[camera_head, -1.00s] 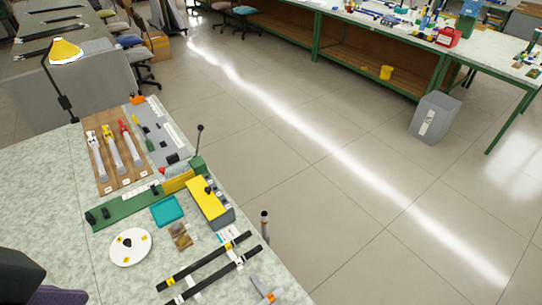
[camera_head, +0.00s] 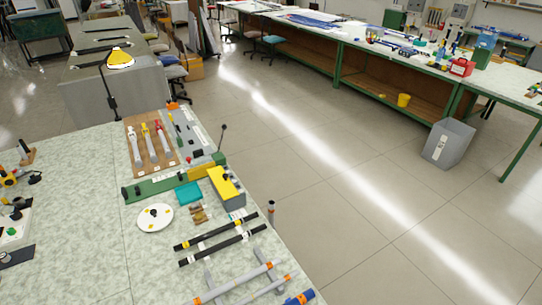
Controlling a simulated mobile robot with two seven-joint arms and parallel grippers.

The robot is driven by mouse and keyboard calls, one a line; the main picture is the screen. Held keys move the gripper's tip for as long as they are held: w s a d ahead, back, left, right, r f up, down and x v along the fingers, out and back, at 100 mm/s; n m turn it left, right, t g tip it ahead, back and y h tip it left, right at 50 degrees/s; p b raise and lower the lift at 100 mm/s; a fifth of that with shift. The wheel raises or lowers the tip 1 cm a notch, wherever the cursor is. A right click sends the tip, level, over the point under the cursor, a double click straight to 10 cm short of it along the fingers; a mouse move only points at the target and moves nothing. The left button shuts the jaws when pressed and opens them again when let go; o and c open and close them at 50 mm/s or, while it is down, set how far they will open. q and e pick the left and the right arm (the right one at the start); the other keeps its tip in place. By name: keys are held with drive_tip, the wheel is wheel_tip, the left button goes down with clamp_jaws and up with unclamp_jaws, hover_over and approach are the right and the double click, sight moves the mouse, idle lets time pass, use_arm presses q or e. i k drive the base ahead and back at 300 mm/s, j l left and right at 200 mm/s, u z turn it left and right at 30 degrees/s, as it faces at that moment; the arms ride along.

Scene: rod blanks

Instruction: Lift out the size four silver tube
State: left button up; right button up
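Grey silver tubes with orange ends lie at the near right of the table: one long tube (camera_head: 240,282) and a shorter one (camera_head: 268,288) beside it. They lie slanted, near two dark rods (camera_head: 222,246) with pale and yellow marks. A blue piece with orange (camera_head: 300,298) is cut off by the bottom edge. I cannot read any size mark on the tubes, so I cannot tell which is size four. Neither of my grippers is in view.
A wooden board (camera_head: 150,158) holds three silver tools with white, yellow and red tops. A white disc (camera_head: 155,217), a teal tray (camera_head: 188,193) and a yellow-topped block (camera_head: 224,184) stand nearby. The left-middle tabletop (camera_head: 75,200) is clear.

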sight(271, 202)
drive_tip(key=i+l+u, duration=0.55)
drive_tip(key=i+l, duration=0.2)
drive_tip(key=i+l+u, duration=0.3)
drive_tip(key=l, duration=0.2)
drive_tip(key=i+l+u, duration=0.3)
drive_tip(key=l, duration=0.25)
drive_tip(key=i+l+u, duration=0.1)
drive_tip(key=l+u, duration=0.15)
drive_tip(key=l, duration=0.35)
drive_tip(key=i+l+u, duration=0.15)
drive_tip(key=l+u, duration=0.15)
drive_tip(key=l, duration=0.3)
drive_tip(key=l+u, duration=0.3)
drive_tip(key=l, duration=0.35)
drive_tip(key=l+u, duration=0.25)
drive_tip(key=l, duration=0.45)
drive_tip(key=i, duration=0.05)
